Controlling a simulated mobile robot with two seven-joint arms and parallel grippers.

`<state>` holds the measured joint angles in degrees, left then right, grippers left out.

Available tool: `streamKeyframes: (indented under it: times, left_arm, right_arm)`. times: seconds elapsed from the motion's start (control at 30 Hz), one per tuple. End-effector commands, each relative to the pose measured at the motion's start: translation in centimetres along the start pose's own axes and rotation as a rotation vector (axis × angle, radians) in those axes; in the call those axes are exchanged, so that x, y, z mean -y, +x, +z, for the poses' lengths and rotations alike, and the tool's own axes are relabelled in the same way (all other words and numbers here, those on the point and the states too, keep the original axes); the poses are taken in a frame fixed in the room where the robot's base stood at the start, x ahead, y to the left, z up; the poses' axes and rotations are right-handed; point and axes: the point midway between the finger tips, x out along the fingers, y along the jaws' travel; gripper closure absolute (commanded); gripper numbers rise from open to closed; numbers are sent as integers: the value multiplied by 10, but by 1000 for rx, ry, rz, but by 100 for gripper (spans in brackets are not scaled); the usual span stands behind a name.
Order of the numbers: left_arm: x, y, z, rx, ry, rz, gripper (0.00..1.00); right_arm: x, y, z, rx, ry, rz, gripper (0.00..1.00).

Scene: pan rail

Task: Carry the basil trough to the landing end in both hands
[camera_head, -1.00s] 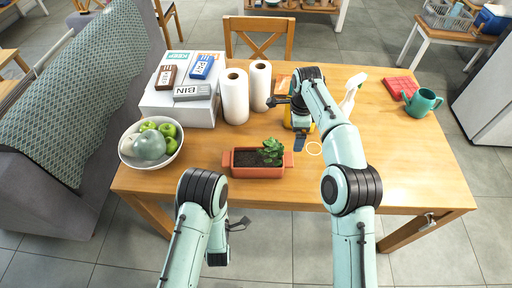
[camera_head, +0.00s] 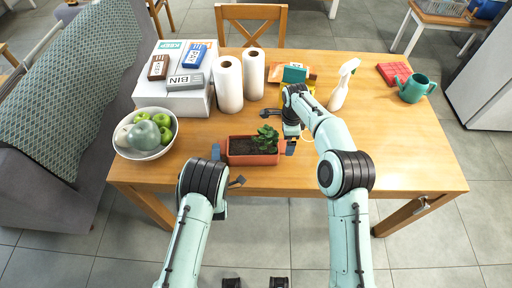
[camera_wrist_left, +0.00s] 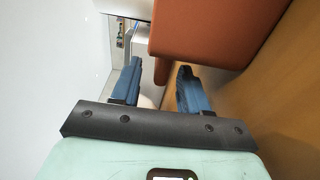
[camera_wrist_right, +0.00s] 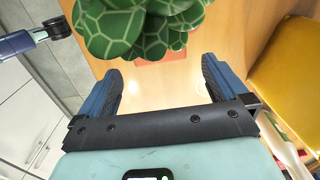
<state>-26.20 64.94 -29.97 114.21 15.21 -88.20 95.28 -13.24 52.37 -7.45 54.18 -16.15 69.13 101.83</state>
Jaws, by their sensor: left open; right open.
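The basil trough (camera_head: 252,159) is a terracotta planter with dark soil and a leafy green plant (camera_head: 266,138) near its right end. It stands on the table near the front edge. My left gripper (camera_head: 226,167) is open at the trough's left end. In the left wrist view the trough (camera_wrist_left: 215,35) shows at the top, with an end tab (camera_wrist_left: 161,68) near the fingertips. My right gripper (camera_head: 281,130) is open at the trough's right end. In the right wrist view the plant (camera_wrist_right: 140,25) is large above the open fingers (camera_wrist_right: 162,85). I cannot tell whether either gripper touches the trough.
Two paper rolls (camera_head: 229,84) and a white box (camera_head: 174,99) stand behind left. A fruit bowl (camera_head: 146,152) is at the left. A spray bottle (camera_head: 343,84), green can (camera_head: 415,88) and red block (camera_head: 394,73) stand right. The table's right front (camera_head: 415,160) is clear.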

Motion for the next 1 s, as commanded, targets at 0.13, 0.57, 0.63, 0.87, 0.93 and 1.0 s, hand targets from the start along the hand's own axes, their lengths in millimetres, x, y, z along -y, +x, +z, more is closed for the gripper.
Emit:
streamKeyframes:
  times: [0.13, 0.57, 0.63, 0.87, 0.93, 1.0]
  left_arm:
    - [0, 20, 0, 0, -1, 3, 55]
    - [0, 33, 0, 0, -1, -1, 55]
    - [0, 32, 0, 0, -1, -1, 59]
    - [0, 32, 0, 0, -1, 0, 100]
    - [0, 32, 0, 0, -1, 0, 100]
    - [0, 32, 0, 0, -1, 0, 100]
  right_arm:
    - [0, 21, -1, 0, 1, 3, 0]
    - [0, 32, 0, 0, 1, 0, 0]
    - [0, 32, 0, 0, 1, 0, 3]
    - [0, 32, 0, 0, 1, 0, 78]
    - [0, 32, 0, 0, 1, 0, 100]
    - [0, 32, 0, 0, 1, 0, 100]
